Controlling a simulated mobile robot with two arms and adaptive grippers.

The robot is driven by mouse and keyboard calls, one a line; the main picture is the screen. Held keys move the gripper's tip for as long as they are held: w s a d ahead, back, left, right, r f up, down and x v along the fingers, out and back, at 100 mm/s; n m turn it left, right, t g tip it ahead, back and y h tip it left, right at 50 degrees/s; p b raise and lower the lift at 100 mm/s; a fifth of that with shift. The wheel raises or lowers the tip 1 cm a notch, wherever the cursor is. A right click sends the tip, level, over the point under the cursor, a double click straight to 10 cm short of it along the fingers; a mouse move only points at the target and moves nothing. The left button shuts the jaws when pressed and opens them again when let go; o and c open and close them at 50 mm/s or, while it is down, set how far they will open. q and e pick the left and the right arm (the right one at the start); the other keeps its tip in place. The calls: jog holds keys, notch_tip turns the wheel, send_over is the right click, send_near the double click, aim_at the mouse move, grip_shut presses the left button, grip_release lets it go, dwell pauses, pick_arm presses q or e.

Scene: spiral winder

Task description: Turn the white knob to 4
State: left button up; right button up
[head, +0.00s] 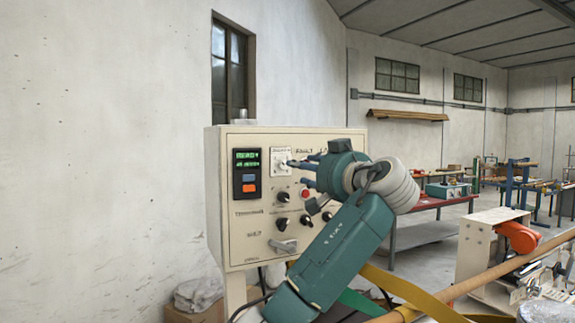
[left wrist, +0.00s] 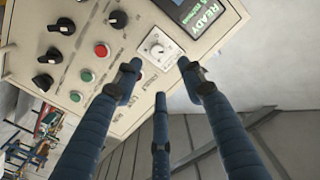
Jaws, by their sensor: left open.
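The white knob (head: 282,161) sits on a small white dial plate near the top of the cream control panel. It also shows in the left wrist view (left wrist: 157,48), with a scale around it too small to read. My left gripper (head: 298,172) is at the panel, just right of the knob. In the left wrist view its three blue fingers (left wrist: 159,73) are spread open, with the knob beyond and between the upper two tips. I see nothing held, and cannot tell whether a fingertip touches the panel. My right gripper is not in view.
The control panel (head: 225,218) carries a green display (head: 247,159) reading READY in the wrist view, several black knobs and a red button (head: 305,194). A brown tube (head: 490,274) and yellow belt (head: 405,287) lie at lower right. A red table (head: 425,205) stands behind.

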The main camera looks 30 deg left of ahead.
aim_at(284, 164)
pick_arm(q)
jog(key=p+x, duration=0.5)
jog(key=x, duration=0.4)
jog(key=shift+r, duration=0.1)
jog(key=shift+w+a+f+p, duration=0.25)
jog(key=shift+w+a+p, duration=0.25)
jog(key=shift+w+a, duration=0.1)
jog(key=shift+c, duration=0.2)
jog(key=shift+r, duration=0.1)
grip_shut()
